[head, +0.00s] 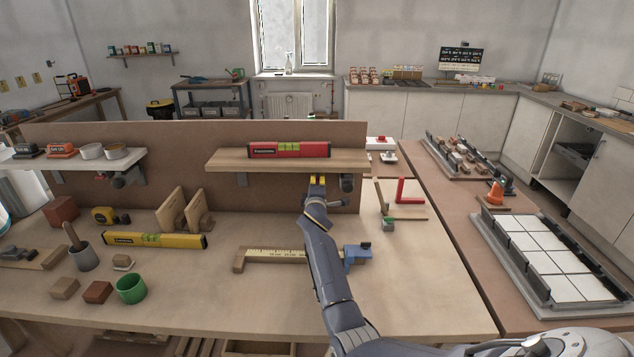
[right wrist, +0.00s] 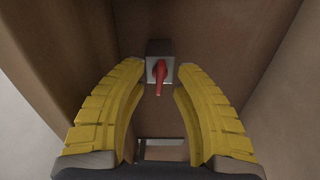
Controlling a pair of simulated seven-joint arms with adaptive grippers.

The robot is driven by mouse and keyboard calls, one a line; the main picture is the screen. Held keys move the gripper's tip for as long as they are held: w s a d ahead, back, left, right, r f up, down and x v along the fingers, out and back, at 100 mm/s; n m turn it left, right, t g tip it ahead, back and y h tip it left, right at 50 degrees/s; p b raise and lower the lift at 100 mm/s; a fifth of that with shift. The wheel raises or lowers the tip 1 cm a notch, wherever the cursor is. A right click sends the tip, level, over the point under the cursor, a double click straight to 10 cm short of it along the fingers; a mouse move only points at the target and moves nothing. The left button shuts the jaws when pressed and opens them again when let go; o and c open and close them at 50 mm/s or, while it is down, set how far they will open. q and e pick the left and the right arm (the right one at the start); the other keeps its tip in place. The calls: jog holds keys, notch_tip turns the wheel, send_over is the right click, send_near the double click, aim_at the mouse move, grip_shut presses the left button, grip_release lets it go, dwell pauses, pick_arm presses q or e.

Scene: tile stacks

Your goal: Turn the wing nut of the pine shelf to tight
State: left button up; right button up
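The pine shelf (head: 225,160) is fixed to the brown back panel in the middle of the head view, with a red spirit level (head: 290,150) lying on it. My right gripper (head: 317,180) is just under this shelf, reaching up from the front. In the right wrist view a red wing nut (right wrist: 160,76) sits on a grey metal block (right wrist: 153,48), its long wing pointing nearly straight down. The yellow fingers of my right gripper are open, one on each side of the nut, with gaps showing. The nut is hidden in the head view. My left gripper is not in view.
A white shelf (head: 40,161) with small items is at the left of the panel. Below stand a yellow level (head: 155,240), a green cup (head: 131,289) and wooden blocks. A blue clamp (head: 356,255) with a ruler lies near my right forearm. The bench's front right is clear.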

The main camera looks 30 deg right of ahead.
jog(key=shift+w+d, duration=0.25)
jog(key=shift+w, duration=0.1)
jog(key=shift+c, duration=0.3)
grip_shut()
